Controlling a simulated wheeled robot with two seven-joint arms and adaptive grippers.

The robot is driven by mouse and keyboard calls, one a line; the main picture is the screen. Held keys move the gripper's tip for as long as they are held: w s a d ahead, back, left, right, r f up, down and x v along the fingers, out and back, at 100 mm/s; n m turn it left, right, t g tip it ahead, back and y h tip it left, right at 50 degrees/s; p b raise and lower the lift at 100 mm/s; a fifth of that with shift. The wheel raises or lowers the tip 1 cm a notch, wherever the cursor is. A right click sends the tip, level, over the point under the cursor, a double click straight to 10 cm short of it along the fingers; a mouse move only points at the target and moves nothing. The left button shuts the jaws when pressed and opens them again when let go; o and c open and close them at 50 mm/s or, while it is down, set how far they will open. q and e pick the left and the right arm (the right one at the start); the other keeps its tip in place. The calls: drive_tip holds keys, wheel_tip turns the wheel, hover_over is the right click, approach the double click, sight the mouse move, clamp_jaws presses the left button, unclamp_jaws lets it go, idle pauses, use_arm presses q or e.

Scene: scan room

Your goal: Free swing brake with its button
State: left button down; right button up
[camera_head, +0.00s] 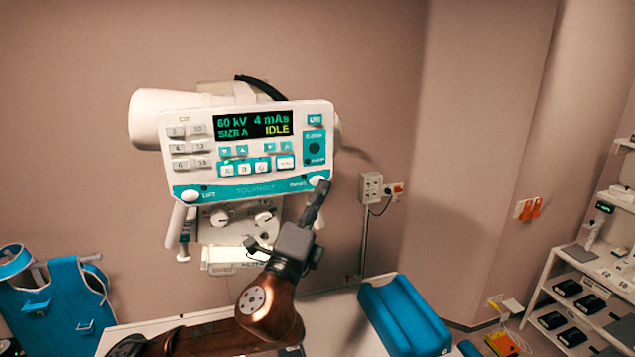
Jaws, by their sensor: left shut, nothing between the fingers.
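The X-ray tube head's control panel (250,180) faces me, with a lit display (253,124) reading 60 kV, 4 mAs, SIZE A and IDLE. A white round button (317,180) sits at the right end of its teal lower strip, beside small lettering that is hard to read. A similar white button (191,196) marked LIFT sits at the left end. My left gripper (322,190) is shut and empty, pointing up with its tips at the right-hand button and partly covering it. I cannot tell whether they touch. My right gripper is not in view.
Below the panel is a collimator box (238,232) with knobs, and handles hang at its left. A blue apron (62,302) is at the lower left and a blue cushion (403,316) at the lower right. A shelf unit (590,285) stands far right.

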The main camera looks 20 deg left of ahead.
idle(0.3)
use_arm(q)
drive_tip(key=shift+w+a, duration=0.25)
drive_tip(key=shift+w, duration=0.1)
drive_tip(key=shift+w+a, duration=0.2)
drive_tip(key=shift+w, duration=0.15)
idle(0.8)
drive_tip(key=shift+s+d, duration=0.1)
drive_tip(key=shift+s, duration=0.05)
drive_tip(key=shift+s+d, duration=0.35)
drive_tip(key=shift+s, duration=0.2)
drive_tip(key=shift+s+d+p, duration=0.35)
drive_tip(key=shift+s+d, duration=0.35)
drive_tip(key=shift+s, duration=0.35)
drive_tip(key=shift+s+d+p, duration=0.3)
drive_tip(key=shift+s+d, duration=0.4)
drive_tip(key=shift+s, duration=0.35)
